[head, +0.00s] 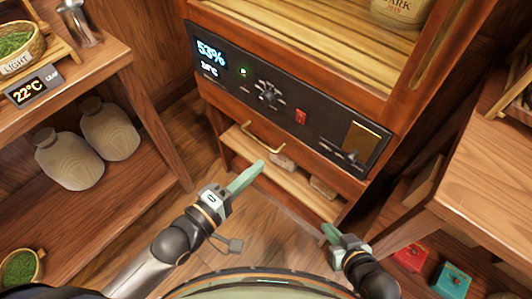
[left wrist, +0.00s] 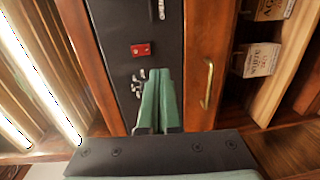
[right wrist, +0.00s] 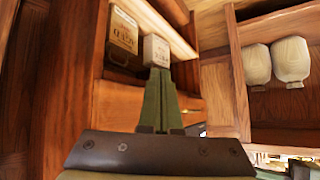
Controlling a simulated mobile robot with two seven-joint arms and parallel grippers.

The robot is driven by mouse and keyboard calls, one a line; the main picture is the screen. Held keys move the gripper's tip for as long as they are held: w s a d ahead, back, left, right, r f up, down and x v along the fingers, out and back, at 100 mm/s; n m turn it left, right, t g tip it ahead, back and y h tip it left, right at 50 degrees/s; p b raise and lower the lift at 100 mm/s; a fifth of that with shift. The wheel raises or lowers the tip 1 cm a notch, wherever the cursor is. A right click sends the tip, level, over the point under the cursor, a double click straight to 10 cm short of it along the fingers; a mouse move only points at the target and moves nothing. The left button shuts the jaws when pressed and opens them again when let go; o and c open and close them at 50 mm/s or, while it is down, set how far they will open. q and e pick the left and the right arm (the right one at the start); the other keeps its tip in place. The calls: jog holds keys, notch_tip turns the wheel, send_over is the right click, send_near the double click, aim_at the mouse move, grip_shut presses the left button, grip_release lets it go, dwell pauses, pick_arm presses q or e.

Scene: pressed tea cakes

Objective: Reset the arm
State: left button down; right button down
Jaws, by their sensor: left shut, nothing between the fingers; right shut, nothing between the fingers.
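My left gripper (head: 260,165) is shut and empty in front of the wooden cabinet, close to its brass handle (head: 262,138). In the left wrist view, its green fingers (left wrist: 158,80) lie together before the cabinet's black control panel (left wrist: 126,50), with the brass handle to their right. My right gripper (head: 330,230) is shut and empty at the lower right of the cabinet. In the right wrist view, its fingers (right wrist: 158,75) are together, with a white packet (right wrist: 156,50) behind their tips; I cannot tell the gap between them.
The cabinet's panel (head: 225,80) has a lit display, a red switch (head: 301,116) and knobs. Packets (head: 323,187) lie on its low shelf. A left shelf holds pale jars (head: 70,158) and a basket (head: 20,40). A wooden table (head: 490,170) stands right, red and teal boxes (head: 452,278) below.

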pick_arm(q)
jog(key=shift+s+a, duration=0.3)
jog(key=shift+s, duration=0.1)
pick_arm(e)
jog(key=shift+d, duration=0.1)
jog(key=shift+r, duration=0.1)
